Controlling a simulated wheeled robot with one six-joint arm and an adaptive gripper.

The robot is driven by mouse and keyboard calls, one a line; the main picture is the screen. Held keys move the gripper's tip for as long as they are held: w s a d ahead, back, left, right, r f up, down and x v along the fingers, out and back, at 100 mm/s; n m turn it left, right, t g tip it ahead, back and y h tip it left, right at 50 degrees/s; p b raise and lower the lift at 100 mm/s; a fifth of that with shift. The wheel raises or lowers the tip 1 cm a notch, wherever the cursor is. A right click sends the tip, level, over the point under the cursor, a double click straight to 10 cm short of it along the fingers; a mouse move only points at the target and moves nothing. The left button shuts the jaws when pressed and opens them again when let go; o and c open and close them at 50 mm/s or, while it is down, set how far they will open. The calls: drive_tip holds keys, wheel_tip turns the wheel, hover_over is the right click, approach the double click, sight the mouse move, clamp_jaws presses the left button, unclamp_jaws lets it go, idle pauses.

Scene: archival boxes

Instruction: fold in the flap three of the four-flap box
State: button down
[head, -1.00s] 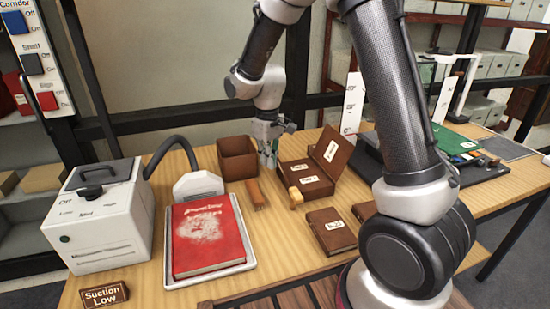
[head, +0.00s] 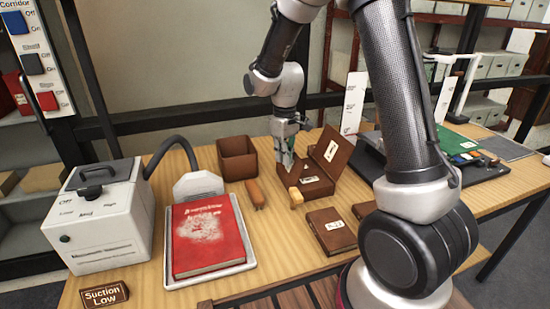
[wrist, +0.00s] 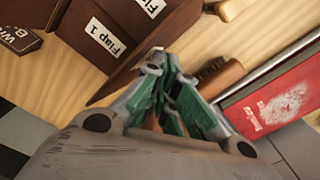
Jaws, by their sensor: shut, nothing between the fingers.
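The four-flap box (head: 318,189) is a brown box on the table, right of an empty-looking brown bin. One flap (head: 331,150) with a white label stands raised at its right. Another white label shows on its top. In the wrist view a brown flap (wrist: 84,52) reads "Flap 1", with a second label partly cut off above it. My gripper (head: 287,166) is shut and empty, its green fingers pointing down at the box's left back side. It hides part of the box there. I cannot tell whether the fingertips touch a flap.
The brown bin (head: 237,159) stands left of my gripper. An orange-brown tool (head: 256,194) and a light wooden-handled one (head: 295,197) lie in front. A red book (head: 208,237) lies on a tray at the left. A brown labelled booklet (head: 332,231) lies in front of the box.

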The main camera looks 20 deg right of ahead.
drive_tip(key=a+r, duration=0.3)
drive_tip(key=r, duration=0.7)
idle(0.4)
drive_tip(key=s+d+r+m+t, duration=0.1)
drive_tip(key=s+d+r+m, duration=0.1)
drive_tip(key=s, duration=0.6)
drive_tip(key=s+d+r+m+t, duration=0.2)
drive_tip(key=s+d+r, duration=0.2)
drive_tip(key=s, duration=0.5)
drive_tip(key=s+d+r+m+t, duration=0.1)
drive_tip(key=s+d+r+m, duration=0.1)
drive_tip(key=s+d, duration=0.5)
drive_tip(key=shift+s+r, duration=0.8)
drive_tip(key=shift+s, duration=0.2)
drive_tip(key=shift+a, duration=0.1)
